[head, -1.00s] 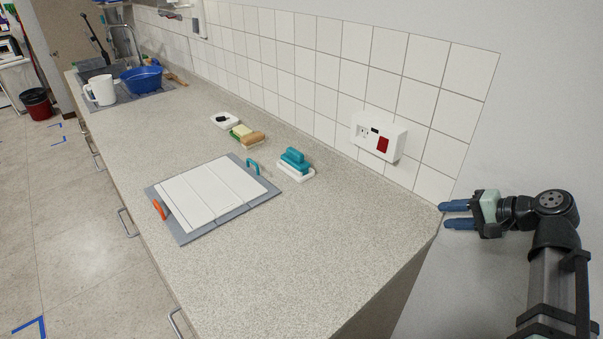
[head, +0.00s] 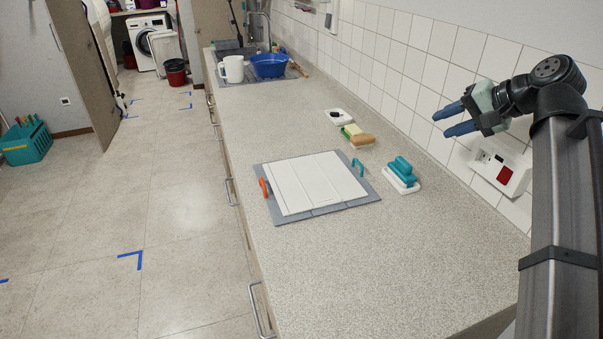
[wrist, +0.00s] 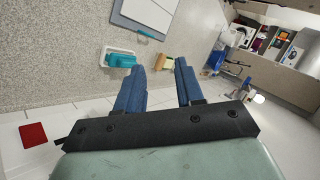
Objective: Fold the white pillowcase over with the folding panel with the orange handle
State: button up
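The white pillowcase (head: 317,181) lies flat on a grey folding board (head: 333,208) on the counter. The board has an orange handle (head: 264,188) at its left edge and a teal handle (head: 358,167) at its right edge. Seams split the board into panels under the cloth. My gripper (head: 444,121) is open and empty, raised in front of the tiled wall, to the right of the board and apart from it. In the wrist view, my gripper's two blue fingers (wrist: 158,78) stand apart, with part of the board (wrist: 125,22) beyond them. The orange handle is out of that view.
A teal brush on a white tray (head: 401,178) sits right of the board. A sponge and brush in a dish (head: 357,137) and a white dish (head: 338,117) stand behind. A blue basin (head: 269,66) and white jug (head: 232,69) are by the sink. A wall socket box (head: 499,167) protrudes. The near counter is clear.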

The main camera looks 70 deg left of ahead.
jog(key=s+a+f+n+h, duration=0.3)
jog(key=s+a, duration=0.4)
jog(key=a, duration=0.2)
jog(key=s+a+f+n+h, duration=0.2)
jog(key=s+a+f, duration=0.1)
jog(key=s+a, duration=0.55)
jog(key=n+t+h, duration=0.2)
jog(key=n+h, duration=0.2)
jog(key=n, duration=0.1)
send_near(262, 181)
jog(key=f, duration=0.5)
jog(key=s+f, duration=0.1)
jog(key=f, duration=0.1)
jog(key=shift+f, duration=0.35)
grip_shut()
